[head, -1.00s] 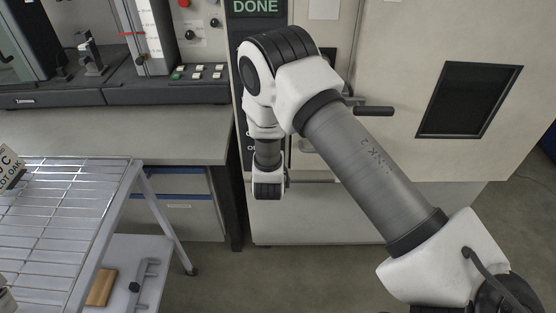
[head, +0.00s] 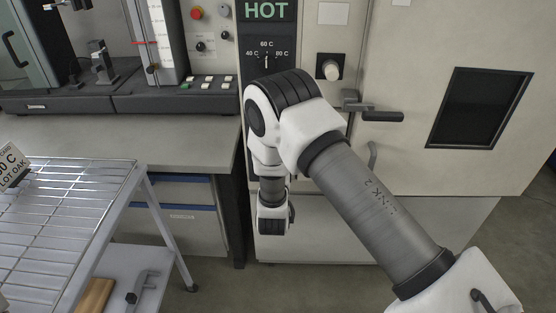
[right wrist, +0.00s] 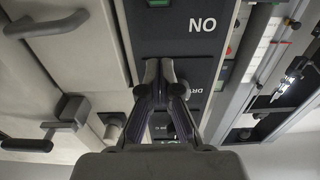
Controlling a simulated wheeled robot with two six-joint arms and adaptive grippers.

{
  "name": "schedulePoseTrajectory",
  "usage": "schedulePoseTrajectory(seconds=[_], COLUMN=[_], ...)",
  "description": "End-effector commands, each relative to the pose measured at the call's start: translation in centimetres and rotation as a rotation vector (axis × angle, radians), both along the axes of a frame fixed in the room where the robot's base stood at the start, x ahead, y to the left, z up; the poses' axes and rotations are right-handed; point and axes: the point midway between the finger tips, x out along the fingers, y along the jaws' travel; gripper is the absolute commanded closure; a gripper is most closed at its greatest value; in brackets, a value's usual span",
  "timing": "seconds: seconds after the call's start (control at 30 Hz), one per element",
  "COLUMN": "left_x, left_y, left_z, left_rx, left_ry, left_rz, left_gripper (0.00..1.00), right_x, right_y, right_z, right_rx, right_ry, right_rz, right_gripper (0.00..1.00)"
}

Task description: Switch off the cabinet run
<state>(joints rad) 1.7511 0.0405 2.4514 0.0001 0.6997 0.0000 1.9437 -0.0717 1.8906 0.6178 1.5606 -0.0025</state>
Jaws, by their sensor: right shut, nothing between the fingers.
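The cabinet's dark control panel (head: 267,60) stands upright at the left of its door in the head view. Its display (head: 266,10) reads HOT in green. A dial (head: 267,62) marked 40, 60 and 80 C points up toward 60. In the right wrist view, which looks inverted, the panel (right wrist: 205,60) carries letters reading "NO", perhaps ON upside down, and a partly cut-off green part (right wrist: 159,3). My right gripper (right wrist: 161,74) is shut and empty in front of this panel; whether it touches is unclear. The head view hides it behind my arm. My left gripper is out of view.
A cream knob (head: 329,69) and door latch handle (head: 380,116) lie right of the panel. A bench (head: 120,143) with instruments stands left. A wire-shelf trolley (head: 139,168) is at front left. Grey floor (head: 205,285) shows between trolley and cabinet.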

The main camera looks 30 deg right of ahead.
Motion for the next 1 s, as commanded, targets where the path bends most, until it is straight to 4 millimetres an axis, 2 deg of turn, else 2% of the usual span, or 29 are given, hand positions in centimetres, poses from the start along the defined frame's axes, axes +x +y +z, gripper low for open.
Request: schedulePoseTrajectory(seconds=[0.03, 0.2, 0.4, 0.53, 1.0], left_x=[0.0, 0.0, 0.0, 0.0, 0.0], left_y=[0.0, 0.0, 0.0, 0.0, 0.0], left_z=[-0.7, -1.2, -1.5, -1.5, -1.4], left_rx=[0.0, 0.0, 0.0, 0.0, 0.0], left_ry=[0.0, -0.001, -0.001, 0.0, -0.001], left_rz=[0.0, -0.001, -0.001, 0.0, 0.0], left_gripper=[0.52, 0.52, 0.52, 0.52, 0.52], right_x=[-1.3, -4.9, -7.6, -8.2, -8.2], right_y=[1.0, 3.2, 4.8, 5.0, 5.0], right_z=[-1.0, -1.4, -1.6, -1.6, -1.7], right_rx=[-0.004, -0.004, -0.003, -0.002, -0.002], right_ry=[0.013, 0.013, 0.01, 0.008, 0.013], right_rz=[0.009, 0.01, 0.007, 0.004, 0.004], right_gripper=[1.0, 1.0, 1.0, 1.0, 1.0])
